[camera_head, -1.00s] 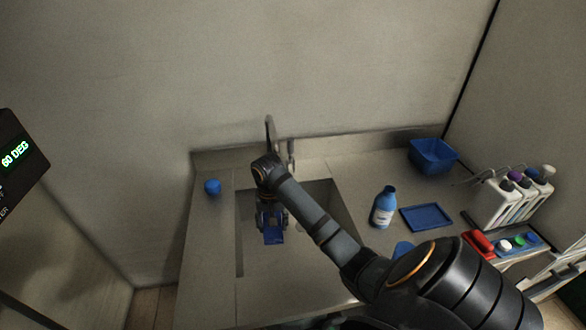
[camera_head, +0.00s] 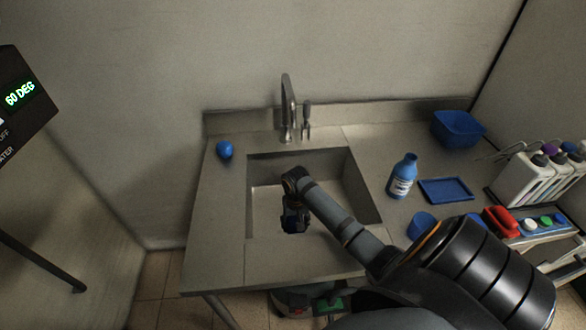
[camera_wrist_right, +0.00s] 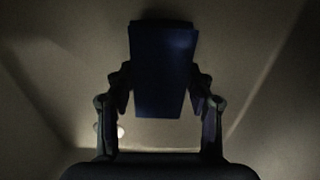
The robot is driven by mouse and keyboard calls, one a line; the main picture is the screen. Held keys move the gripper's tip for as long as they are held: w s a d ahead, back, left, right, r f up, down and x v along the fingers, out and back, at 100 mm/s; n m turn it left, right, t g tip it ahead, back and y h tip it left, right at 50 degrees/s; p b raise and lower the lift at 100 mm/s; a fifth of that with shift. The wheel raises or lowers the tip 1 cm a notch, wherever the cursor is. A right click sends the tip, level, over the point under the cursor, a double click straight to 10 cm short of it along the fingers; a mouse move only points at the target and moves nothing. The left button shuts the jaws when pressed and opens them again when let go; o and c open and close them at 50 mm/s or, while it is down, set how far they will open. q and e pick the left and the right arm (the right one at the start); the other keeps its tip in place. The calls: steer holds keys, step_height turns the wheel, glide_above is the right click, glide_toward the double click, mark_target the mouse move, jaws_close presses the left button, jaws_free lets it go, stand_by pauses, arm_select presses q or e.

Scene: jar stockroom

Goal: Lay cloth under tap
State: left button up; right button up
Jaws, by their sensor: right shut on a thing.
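My right gripper (camera_head: 294,222) is shut on a blue cloth, over the sink basin (camera_head: 263,205). In the right wrist view the cloth (camera_wrist_right: 163,70) hangs as a flat, narrow piece between the two fingers of the gripper (camera_wrist_right: 161,95). In the head view the cloth is mostly hidden by the gripper. The tap (camera_head: 288,105) stands at the back edge of the sink, behind the gripper. Whether the cloth touches the basin floor I cannot tell. My left gripper is not in view.
A small blue rounded object (camera_head: 224,149) sits left of the sink. Right of it are a blue bottle (camera_head: 402,177), a flat blue tray (camera_head: 446,190) and a blue tub (camera_head: 458,129). White bottles (camera_head: 540,175) stand far right. The counter's left side is mostly clear.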

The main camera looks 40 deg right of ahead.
steer(key=w+d, duration=0.1)
steer(key=w, duration=0.1)
steer(key=w+d, duration=0.1)
steer(key=shift+w+d, duration=0.15)
steer(key=shift+w, duration=0.2)
steer(key=shift+w+d+r+b, duration=0.1)
steer(key=shift+w+d+b, duration=0.1)
steer(key=shift+w+d, duration=0.35)
steer(key=shift+w+d+b, duration=0.15)
steer(key=shift+w+d, duration=0.05)
steer(key=shift+w, duration=0.5)
steer(key=shift+w+d+f, duration=0.25)
steer(key=shift+w+f, duration=0.1)
steer(key=shift+f, duration=0.35)
steer(key=shift+s+r, duration=0.1)
steer(key=o, duration=1.1)
steer(key=shift+o, duration=0.2)
